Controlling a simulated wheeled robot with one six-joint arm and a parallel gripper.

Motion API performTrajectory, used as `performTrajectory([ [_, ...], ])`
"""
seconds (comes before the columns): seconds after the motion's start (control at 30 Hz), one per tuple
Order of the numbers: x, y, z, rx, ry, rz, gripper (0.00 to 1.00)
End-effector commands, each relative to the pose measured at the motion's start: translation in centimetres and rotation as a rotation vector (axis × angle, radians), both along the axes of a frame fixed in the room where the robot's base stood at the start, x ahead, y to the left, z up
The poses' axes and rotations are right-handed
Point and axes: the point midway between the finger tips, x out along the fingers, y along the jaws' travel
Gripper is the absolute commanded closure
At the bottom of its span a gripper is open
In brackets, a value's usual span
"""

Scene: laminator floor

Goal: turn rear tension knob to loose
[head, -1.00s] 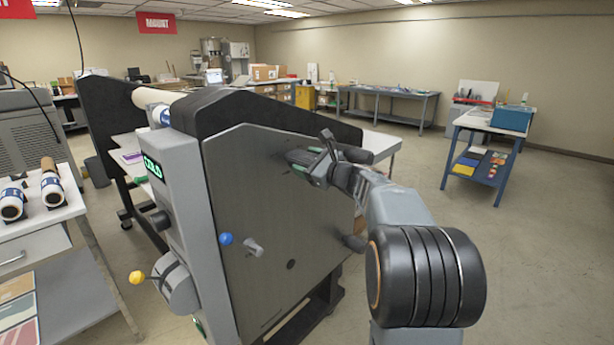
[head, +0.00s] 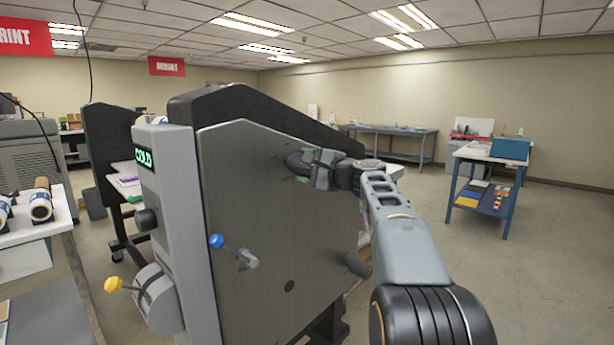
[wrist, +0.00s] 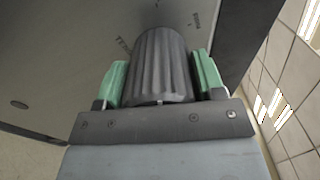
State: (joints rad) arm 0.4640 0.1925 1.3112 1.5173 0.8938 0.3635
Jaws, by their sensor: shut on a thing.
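The rear tension knob (wrist: 161,65) is a dark grey ribbed cylinder on the laminator's side panel (head: 255,200). In the wrist view my gripper (wrist: 160,80) is shut on it, with one green-padded finger on each side. Small printed marks (wrist: 195,20) show on the panel around the knob; the wording is too small to read. In the head view my gripper (head: 302,164) is at the upper right of the panel and hides most of the knob.
A dark knob (head: 146,219) sits on the grey column. A blue table (head: 487,154) stands at the right, with clear floor before it.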

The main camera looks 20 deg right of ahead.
Motion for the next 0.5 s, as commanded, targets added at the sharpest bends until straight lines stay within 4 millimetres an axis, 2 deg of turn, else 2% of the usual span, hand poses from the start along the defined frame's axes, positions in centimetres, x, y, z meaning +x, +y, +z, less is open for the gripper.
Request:
performTrajectory([
  [0.5,0.0,0.02,-0.08,-0.09,-0.04,0.0,0.61],
])
